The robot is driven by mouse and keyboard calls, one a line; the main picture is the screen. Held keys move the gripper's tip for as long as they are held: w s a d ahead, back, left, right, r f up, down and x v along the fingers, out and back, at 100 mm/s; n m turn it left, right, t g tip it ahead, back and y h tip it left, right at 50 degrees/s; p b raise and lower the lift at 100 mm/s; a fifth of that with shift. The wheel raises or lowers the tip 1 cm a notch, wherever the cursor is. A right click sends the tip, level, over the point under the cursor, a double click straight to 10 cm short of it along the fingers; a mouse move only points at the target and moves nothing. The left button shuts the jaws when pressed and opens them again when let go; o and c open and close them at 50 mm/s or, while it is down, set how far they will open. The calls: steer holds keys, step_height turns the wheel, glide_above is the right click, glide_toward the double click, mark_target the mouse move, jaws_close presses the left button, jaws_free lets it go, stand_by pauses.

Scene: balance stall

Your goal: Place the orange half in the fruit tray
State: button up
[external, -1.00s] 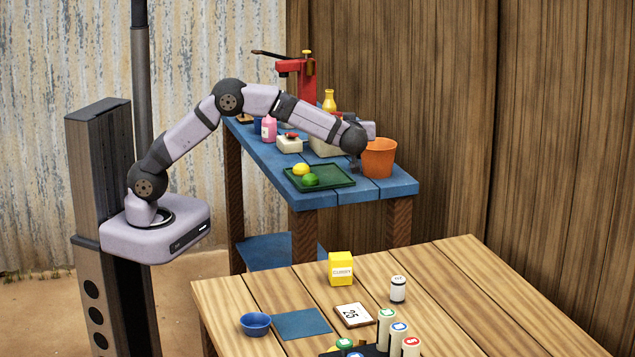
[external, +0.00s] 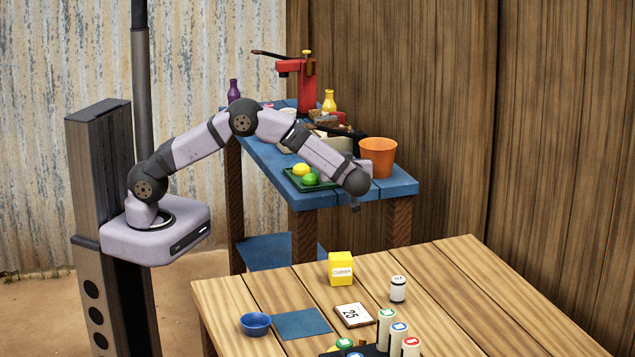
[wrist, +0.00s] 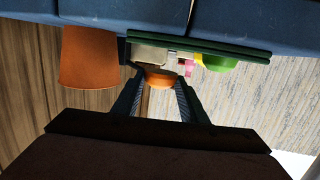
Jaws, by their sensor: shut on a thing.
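In the wrist view my gripper (wrist: 160,85) is shut on the orange half (wrist: 161,77), held between the fingertips. In the external view the orange half cannot be made out. The dark green fruit tray (external: 302,189) lies on the blue table, partly behind my wrist; it also shows edge-on in the wrist view (wrist: 200,46). A yellow fruit (external: 300,169) and a green fruit (external: 311,179) are in the tray.
An orange bucket (external: 378,158) stands right of the tray, close to my wrist. A red press (external: 308,85), a yellow bottle (external: 329,101) and a purple bottle (external: 234,91) stand farther back. A wooden table (external: 440,290) with a blue bowl (external: 256,324) is in front.

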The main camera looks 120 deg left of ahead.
steer(key=shift+f, duration=1.9)
steer(key=shift+f, duration=0.15)
steer(key=o, duration=0.8)
steer(key=shift+c, duration=0.2)
steer(key=shift+d+r, duration=0.1)
steer(key=shift+r, duration=0.1)
steer(key=b+v, duration=0.1)
steer(key=v, duration=1.1)
steer(key=shift+f, duration=0.1)
